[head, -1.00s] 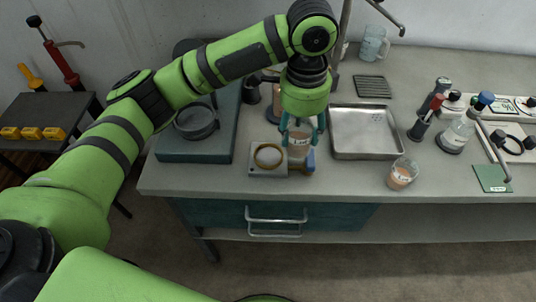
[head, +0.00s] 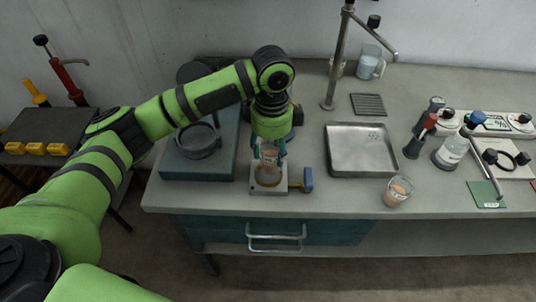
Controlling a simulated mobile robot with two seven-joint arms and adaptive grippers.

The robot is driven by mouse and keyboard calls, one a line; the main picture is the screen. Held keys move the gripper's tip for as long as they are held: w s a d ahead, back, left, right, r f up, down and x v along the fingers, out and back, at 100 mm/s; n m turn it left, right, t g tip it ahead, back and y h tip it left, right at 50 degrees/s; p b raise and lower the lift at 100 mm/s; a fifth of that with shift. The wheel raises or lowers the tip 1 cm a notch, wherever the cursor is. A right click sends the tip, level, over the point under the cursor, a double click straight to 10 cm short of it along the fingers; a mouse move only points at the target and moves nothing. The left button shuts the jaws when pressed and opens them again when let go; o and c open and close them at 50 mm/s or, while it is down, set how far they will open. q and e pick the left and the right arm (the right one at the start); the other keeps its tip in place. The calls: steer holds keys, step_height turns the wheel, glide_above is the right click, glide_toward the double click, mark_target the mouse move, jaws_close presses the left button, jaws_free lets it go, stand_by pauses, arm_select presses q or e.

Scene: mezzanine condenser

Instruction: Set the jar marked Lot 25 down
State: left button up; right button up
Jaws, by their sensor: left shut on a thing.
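My left gripper (head: 269,150) points down and is shut on a small clear jar (head: 270,162) with pinkish contents and a label too small to read. The jar is upright over the small grey block with a brass ring (head: 268,188) near the bench's front edge. Its base appears at or just above the ring; I cannot tell whether it touches. A similar labelled jar (head: 398,191) stands on the bench to the right, in front of the metal tray. My right gripper is not in view.
A steel tray (head: 361,171) lies right of the block, and a blue-handled item (head: 308,180) sits right beside it. A dark teal unit with a round pan (head: 198,172) is on the left. Bottles and instruments crowd the right. Some bare bench lies in front of the tray.

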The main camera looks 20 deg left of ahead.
mark_target(268, 160)
arm_select(q)
steer(key=shift+a+f, duration=0.35)
steer(key=shift+f, duration=0.05)
step_height(268, 160, down, 3)
steer(key=shift+f+p, duration=0.1)
steer(key=shift+p, duration=0.6)
steer(key=shift+f, duration=0.3)
steer(key=shift+f, duration=0.1)
steer(key=o, duration=1.2)
steer(key=shift+w+r, duration=0.1)
steer(key=shift+r, duration=0.45)
step_height(268, 160, up, 11)
steer(key=b, duration=0.3)
